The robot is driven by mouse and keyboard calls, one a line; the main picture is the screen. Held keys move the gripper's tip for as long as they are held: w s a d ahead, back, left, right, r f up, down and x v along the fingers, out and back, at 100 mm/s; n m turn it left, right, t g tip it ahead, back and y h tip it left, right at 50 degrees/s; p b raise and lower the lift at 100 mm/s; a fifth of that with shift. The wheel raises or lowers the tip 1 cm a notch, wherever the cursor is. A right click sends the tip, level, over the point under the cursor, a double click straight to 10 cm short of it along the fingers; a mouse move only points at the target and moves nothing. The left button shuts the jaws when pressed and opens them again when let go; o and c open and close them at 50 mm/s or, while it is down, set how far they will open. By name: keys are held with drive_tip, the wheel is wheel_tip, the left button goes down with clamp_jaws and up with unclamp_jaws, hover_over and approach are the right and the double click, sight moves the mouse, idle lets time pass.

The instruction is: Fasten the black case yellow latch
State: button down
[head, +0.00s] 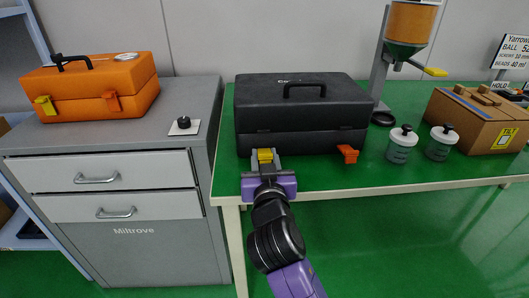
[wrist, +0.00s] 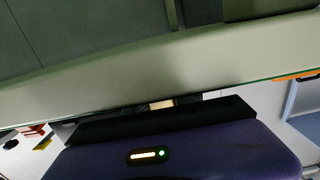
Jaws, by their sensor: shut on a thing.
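The black case (head: 300,115) stands closed on the green table, its handle on the lid. Its yellow latch (head: 265,155) is on the left of the front face. An orange latch (head: 348,153) sticks out at the right of the same face. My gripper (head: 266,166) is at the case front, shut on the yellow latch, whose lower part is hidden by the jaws. I cannot tell whether that latch is fastened. The wrist view shows mainly my purple gripper body and a pale band close up, with a small tan patch between them.
The green table (head: 420,175) has its front edge just under my gripper. Two white-lidded jars (head: 401,145), a cardboard box (head: 475,118) and a dispenser stand are to the right. A grey drawer cabinet (head: 120,205) with an orange case (head: 95,88) stands left.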

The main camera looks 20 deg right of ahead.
sight(264, 149)
drive_tip(key=shift+r+g+y+p, duration=0.3)
drive_tip(key=shift+r+g+p, duration=0.6)
drive_tip(key=shift+p, duration=2.35)
drive_tip(key=g+p, duration=0.2)
drive_tip(key=p, duration=0.3)
drive_tip(key=g+y+p, duration=0.1)
drive_tip(key=p, duration=0.5)
drive_tip(key=shift+r+g, duration=0.4)
drive_tip(key=g+p, duration=0.1)
drive_tip(key=p, duration=0.2)
drive_tip(key=g+y+p, duration=0.1)
drive_tip(key=p, duration=0.2)
drive_tip(key=g+p, duration=0.1)
drive_tip(key=p, duration=0.2)
drive_tip(key=shift+w+r+g, duration=0.25)
drive_tip(key=shift+g, duration=0.15)
drive_tip(key=shift+d+f+g+y+p, duration=0.1)
drive_tip(key=shift+g+y+p, duration=0.3)
drive_tip(key=shift+g+p, duration=0.3)
drive_tip(key=shift+f+p, duration=0.1)
drive_tip(key=shift+p, duration=0.25)
drive_tip(key=c, duration=1.2)
unclamp_jaws()
drive_tip(key=shift+o, duration=0.2)
